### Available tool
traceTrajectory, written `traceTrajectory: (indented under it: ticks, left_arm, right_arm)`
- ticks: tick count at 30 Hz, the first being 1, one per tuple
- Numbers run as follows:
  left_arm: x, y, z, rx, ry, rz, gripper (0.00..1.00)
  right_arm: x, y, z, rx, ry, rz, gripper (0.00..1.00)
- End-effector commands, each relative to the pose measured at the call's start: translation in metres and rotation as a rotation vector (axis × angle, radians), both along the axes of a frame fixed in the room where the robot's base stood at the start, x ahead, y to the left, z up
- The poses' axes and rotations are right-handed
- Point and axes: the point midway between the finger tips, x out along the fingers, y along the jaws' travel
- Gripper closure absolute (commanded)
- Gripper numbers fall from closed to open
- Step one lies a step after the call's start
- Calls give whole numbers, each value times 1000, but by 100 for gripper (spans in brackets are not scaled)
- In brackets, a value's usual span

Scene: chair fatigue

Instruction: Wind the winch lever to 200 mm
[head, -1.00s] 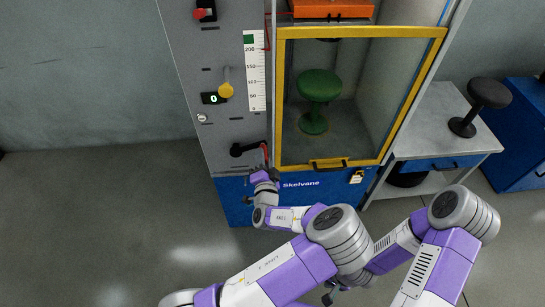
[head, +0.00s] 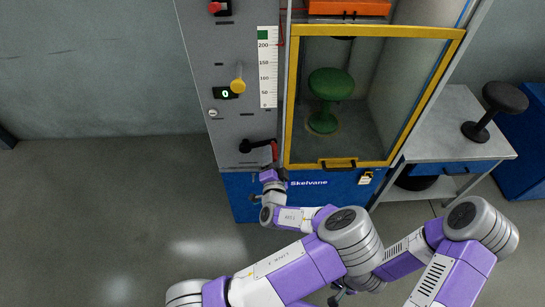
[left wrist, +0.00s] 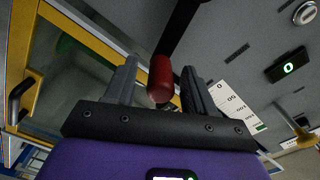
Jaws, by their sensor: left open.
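The winch lever is a black crank (head: 258,146) with a red grip, low on the grey panel. The red grip (left wrist: 160,80) also shows in the left wrist view, between the fingers with visible gaps on both sides. My left gripper (head: 270,171) is open just below the crank's grip and holds nothing. A white scale (head: 268,70) with marks up to 200 and a green patch at its top is on the panel. The small green-lit display (head: 226,93) reads 0. A dark part at the bottom of the head view may be my right gripper; its jaws are unclear.
A yellow-knobbed lever (head: 238,86) and a red button (head: 215,7) are higher up. A bench (head: 440,135) carries a black stool (head: 504,98). The floor at left is clear.

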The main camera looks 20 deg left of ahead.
Motion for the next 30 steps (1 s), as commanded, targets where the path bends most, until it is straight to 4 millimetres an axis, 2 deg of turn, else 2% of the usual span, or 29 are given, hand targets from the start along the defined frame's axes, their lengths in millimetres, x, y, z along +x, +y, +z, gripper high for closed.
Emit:
traceTrajectory:
  ticks: [9, 13, 18, 30]
  left_arm:
    - [-47, -18, 1, 3, 5, -2, 46]
    - [-61, -23, 0, 1, 5, -1, 46]
    - [-69, -25, 0, 1, 3, 1, 46]
    - [-69, -25, -1, 1, 3, 1, 46]
  right_arm:
    - [0, 0, 10, 0, 0, 0, 46]
    - [0, 0, 12, 0, 0, 0, 46]
    - [0, 0, 12, 0, 0, 0, 46]
    - [0, 0, 12, 0, 0, 0, 46]
